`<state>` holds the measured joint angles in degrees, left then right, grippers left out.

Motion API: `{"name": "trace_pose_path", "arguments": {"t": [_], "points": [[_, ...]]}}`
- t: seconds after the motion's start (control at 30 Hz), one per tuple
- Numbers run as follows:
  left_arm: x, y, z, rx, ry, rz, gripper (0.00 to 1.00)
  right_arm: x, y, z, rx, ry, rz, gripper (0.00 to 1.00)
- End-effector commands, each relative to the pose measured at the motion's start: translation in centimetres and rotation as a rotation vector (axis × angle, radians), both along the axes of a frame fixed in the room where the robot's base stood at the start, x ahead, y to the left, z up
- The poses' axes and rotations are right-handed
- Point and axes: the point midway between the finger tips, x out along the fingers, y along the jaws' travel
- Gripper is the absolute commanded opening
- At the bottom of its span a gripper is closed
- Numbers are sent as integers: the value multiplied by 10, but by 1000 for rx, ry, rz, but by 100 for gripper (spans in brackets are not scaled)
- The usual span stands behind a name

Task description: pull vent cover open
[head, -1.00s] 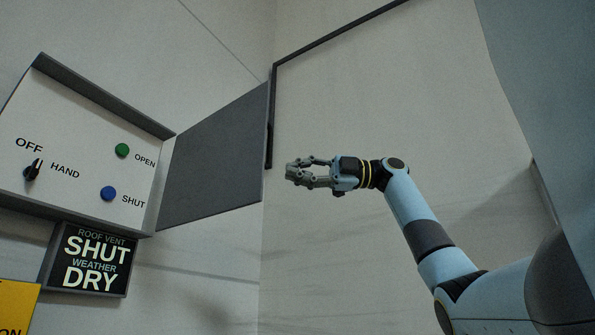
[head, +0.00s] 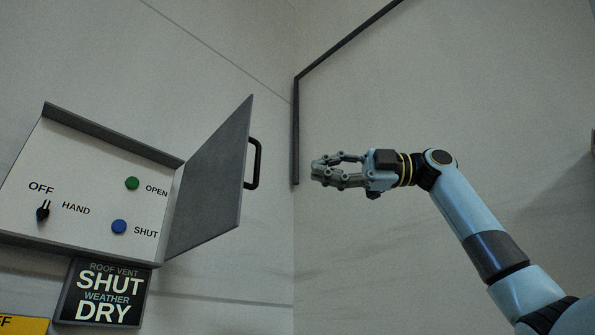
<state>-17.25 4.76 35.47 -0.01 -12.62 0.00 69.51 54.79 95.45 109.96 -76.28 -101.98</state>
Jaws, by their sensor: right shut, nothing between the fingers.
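The vent cover (head: 212,185) is a grey hinged panel in the head view. It stands swung out from the right side of the white control box (head: 90,190). Its black handle (head: 257,163) is on its outer face, toward the free edge. My right gripper (head: 316,171) is to the right of the handle, apart from it, shut and empty, pointing left. Inside the box I see a green OPEN button (head: 132,184), a blue SHUT button (head: 119,227) and a black OFF/HAND knob (head: 43,212). My left gripper is not in view.
A sign (head: 103,293) below the box reads ROOF VENT SHUT, WEATHER DRY. A yellow label (head: 20,325) shows at the lower left edge. A dark conduit (head: 296,130) runs down the wall behind, near the corner. The space between handle and gripper is clear.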

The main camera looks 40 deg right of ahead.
Motion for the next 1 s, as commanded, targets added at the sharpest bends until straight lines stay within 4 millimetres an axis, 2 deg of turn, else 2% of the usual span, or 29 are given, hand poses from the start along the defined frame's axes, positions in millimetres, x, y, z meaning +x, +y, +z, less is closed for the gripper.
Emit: {"name": "trace_pose_path", "arguments": {"t": [0.03,0.17,0.6,0.8,1.0], "points": [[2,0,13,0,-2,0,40,-3,10,7,-3,3,21,0],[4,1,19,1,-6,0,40,-1,25,5,1,5,40,0],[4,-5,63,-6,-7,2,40,40,86,7,3,4,38,0],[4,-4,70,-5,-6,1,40,49,98,4,2,5,36,0],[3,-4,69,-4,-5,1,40,50,99,2,1,4,34,0]]}}
